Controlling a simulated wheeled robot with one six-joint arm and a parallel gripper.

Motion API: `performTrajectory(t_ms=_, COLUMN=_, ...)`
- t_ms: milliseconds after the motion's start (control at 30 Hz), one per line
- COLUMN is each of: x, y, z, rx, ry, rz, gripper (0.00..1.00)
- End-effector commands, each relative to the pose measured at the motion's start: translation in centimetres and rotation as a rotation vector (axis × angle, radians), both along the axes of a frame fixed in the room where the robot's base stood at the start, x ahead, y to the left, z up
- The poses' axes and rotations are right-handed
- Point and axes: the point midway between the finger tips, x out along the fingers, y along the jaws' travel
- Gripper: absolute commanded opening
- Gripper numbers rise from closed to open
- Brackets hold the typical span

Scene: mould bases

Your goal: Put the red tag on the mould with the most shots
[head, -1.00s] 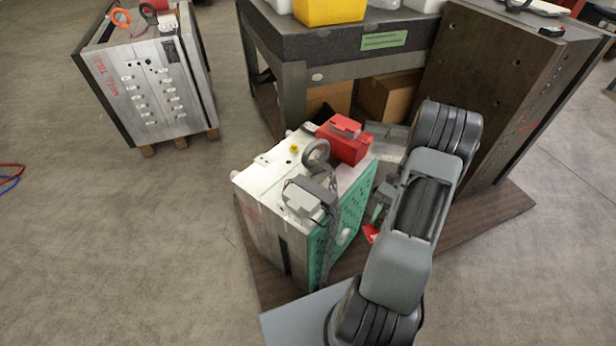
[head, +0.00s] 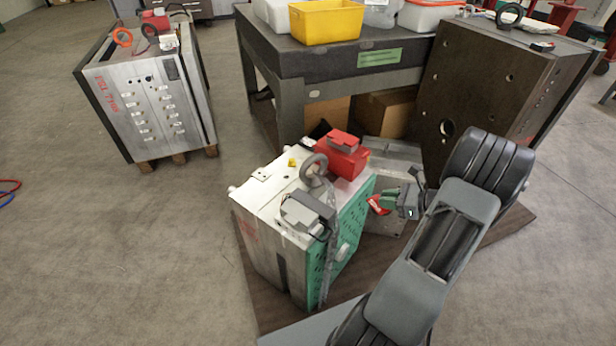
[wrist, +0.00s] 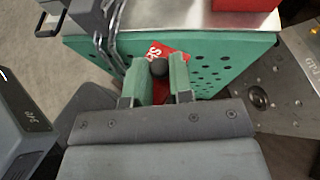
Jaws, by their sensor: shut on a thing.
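My gripper (head: 393,201) is shut on the red tag (head: 377,206), to the right of the near mould's green side in the head view. In the wrist view my gripper's green fingers (wrist: 161,72) hold the red tag (wrist: 167,53), which has white lettering only partly readable. The near mould (head: 281,214) has a pale top with a lifting ring and a red box, and a green perforated side. A steel mould (head: 150,100) with red handwriting stands at the left on a pallet. A tall dark brown mould (head: 480,90) stands at the right. No shot counts are readable.
A dark table (head: 330,57) with a yellow bin (head: 325,22) and white containers stands behind the near mould. A cardboard box (head: 388,112) is under it.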

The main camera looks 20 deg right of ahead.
Motion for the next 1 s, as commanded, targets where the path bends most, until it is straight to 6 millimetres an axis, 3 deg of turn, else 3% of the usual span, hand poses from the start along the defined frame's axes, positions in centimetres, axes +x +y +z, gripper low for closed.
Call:
performTrajectory(t_ms=33, x=0.1, y=0.0, z=0.5, rx=0.002, ry=0.001, rz=0.003, gripper=0.00)
performTrajectory(t_ms=233, x=1.8, y=0.6, z=-0.7, rx=0.000, ry=-0.003, rz=0.014, gripper=0.00)
performTrajectory(t_ms=700, x=10.5, y=8.0, z=-0.8, rx=-0.001, ry=-0.003, rz=0.011, gripper=0.00)
performTrajectory(t_ms=1000, x=12.9, y=10.0, z=-0.7, rx=-0.001, ry=-0.003, rz=0.009, gripper=0.00)
